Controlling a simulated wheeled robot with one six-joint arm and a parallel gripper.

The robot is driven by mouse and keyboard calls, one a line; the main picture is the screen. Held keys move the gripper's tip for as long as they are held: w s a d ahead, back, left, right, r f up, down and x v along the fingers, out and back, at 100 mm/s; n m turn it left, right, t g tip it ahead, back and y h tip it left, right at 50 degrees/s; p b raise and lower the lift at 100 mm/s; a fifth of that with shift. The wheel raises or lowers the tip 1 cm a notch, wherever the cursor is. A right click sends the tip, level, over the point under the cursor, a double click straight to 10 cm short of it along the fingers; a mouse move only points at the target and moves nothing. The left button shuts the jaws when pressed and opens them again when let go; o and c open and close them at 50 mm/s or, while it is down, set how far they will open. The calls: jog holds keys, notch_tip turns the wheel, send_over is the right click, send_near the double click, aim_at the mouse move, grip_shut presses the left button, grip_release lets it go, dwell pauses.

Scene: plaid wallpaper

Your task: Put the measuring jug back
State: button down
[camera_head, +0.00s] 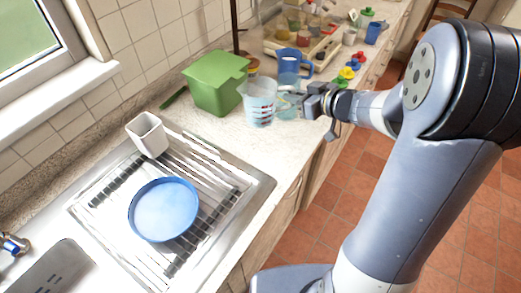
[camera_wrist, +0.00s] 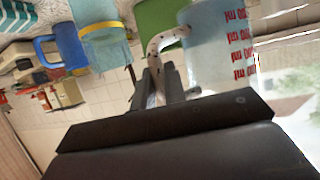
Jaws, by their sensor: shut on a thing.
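The measuring jug (camera_head: 259,103) is clear with red markings and stands upright at the counter's edge side, in front of the green box. My gripper (camera_head: 303,98) reaches in from the right and is shut on the jug's handle. In the wrist view the jug (camera_wrist: 218,50) shows its red scale, and its pale handle runs down between my gripper's fingers (camera_wrist: 158,85). Whether the jug's base touches the counter cannot be told.
A green box (camera_head: 214,84) stands just behind the jug. A blue jug (camera_head: 289,66) and a clear teal-tinted vessel (camera_head: 287,108) are close to my gripper. A wooden tray (camera_head: 272,46) of items lies beyond. Counter before the jug is clear.

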notch_tip(320, 180, down, 11)
jog(key=shift+r+b, duration=0.2)
jog(key=shift+b, duration=0.75)
jog(key=shift+f, duration=0.15)
jog(key=c, duration=1.5)
grip_release()
jog(key=shift+o, duration=0.2)
jog(key=shift+s+d+r, duration=0.1)
jog(key=shift+d+r, duration=0.05)
jog(key=shift+r, duration=0.1)
jog(key=v, duration=1.1)
jog(key=shift+s+d, duration=0.25)
jog(key=shift+r, duration=0.1)
